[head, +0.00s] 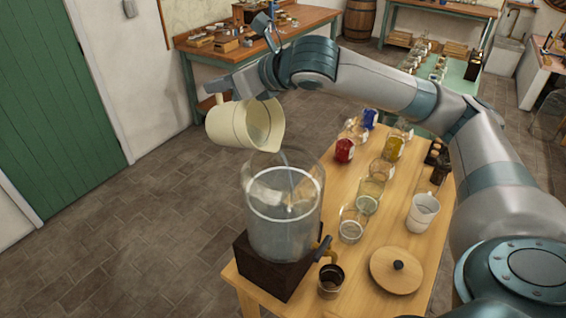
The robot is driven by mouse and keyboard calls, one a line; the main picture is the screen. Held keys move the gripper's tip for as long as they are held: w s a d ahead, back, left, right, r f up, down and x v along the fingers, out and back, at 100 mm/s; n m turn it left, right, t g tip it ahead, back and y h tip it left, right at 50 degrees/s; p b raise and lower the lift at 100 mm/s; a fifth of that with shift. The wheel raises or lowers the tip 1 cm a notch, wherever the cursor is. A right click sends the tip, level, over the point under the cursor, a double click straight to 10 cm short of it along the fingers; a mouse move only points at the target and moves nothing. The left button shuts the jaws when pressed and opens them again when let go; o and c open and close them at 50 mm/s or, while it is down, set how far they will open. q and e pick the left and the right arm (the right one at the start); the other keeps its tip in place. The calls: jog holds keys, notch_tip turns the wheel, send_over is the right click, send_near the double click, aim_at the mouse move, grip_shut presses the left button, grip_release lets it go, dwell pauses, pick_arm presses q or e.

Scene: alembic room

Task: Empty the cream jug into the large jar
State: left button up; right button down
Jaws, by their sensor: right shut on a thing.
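The cream jug (230,125) hangs tilted at the upper left of the large jar, its spout toward the jar's open top. My right gripper (222,92) is shut on the jug at its handle side; the jug partly hides the fingers. The large jar (262,228) is clear glass and stands upright on a dark wooden base (268,268) with a tap. A thin bluish streak shows at the jar's mouth and inside it, seemingly liquid. The liquid level in the jar is hard to tell. My left gripper is out of view.
On the wooden table (300,298) stand a round lid with a black knob (396,270), a small dark cup (331,281), a white jug (422,212) and several glass jars, including a red one (344,150). Open floor lies left of the table.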

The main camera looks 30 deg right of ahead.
jog(key=shift+s+d+r+t+y+b, duration=0.15)
jog(key=shift+s+r+t+b, duration=0.3)
jog(key=shift+r+b, duration=0.1)
jog(key=shift+s+d+r+t+y+b, duration=0.15)
jog(key=shift+s+r+t+b, duration=0.25)
jog(key=shift+r+b, duration=0.1)
dwell(0.8)
jog(key=shift+s+d+r+t+b, duration=0.25)
jog(key=shift+s+t+b, duration=0.3)
jog(key=shift+b, duration=0.55)
jog(key=shift+s+d+r+b, duration=0.15)
jog(key=shift+s+r+b, duration=0.2)
jog(key=shift+b, duration=0.05)
jog(key=shift+s+r+y, duration=0.1)
jog(key=shift+r+y, duration=0.15)
jog(key=shift+y, duration=0.05)
jog(key=shift+s+d+t+b, duration=0.2)
jog(key=shift+s+t+b, duration=0.15)
jog(key=shift+b, duration=0.35)
jog(key=shift+r, duration=0.2)
